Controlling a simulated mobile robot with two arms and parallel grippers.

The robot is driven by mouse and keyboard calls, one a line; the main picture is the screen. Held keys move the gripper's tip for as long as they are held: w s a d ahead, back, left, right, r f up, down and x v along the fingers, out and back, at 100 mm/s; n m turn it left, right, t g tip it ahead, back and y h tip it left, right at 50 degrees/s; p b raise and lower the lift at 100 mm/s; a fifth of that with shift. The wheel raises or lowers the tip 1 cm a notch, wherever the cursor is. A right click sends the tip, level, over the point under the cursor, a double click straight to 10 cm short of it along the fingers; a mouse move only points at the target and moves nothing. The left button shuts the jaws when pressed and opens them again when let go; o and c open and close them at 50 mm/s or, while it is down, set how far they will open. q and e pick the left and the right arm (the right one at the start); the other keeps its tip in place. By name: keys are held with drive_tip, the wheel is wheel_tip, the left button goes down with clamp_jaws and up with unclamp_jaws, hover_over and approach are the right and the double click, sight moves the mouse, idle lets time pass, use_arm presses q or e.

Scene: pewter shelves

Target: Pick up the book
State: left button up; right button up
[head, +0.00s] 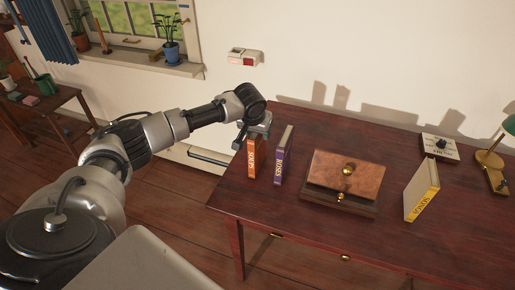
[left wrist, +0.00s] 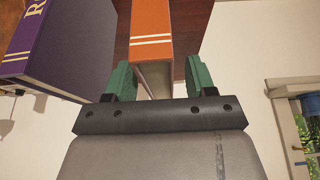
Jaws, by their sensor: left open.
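An orange book (head: 252,160) stands upright near the left end of the desk; its cover also shows in the left wrist view (left wrist: 165,22). My left gripper (head: 258,130) is at its top edge. In the left wrist view the green fingers of the open gripper (left wrist: 159,76) are on either side of the book, with gaps visible. A purple book (head: 283,156) stands just to the right, and it shows at the left of the wrist view (left wrist: 72,45), outside the fingers. A yellow book (head: 422,192) stands farther right. My right gripper is not in view.
The dark red desk (head: 330,245) carries a wooden box (head: 347,170) with brass knobs, a small switch box (head: 440,148) and a green lamp (head: 490,162). A white wall stands behind. The desk front near the left books is clear.

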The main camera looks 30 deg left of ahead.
use_arm(q)
drive_tip(key=shift+f+p, duration=0.25)
drive_tip(key=shift+p, duration=0.2)
idle(0.4)
drive_tip(key=shift+c, duration=0.4)
clamp_jaws()
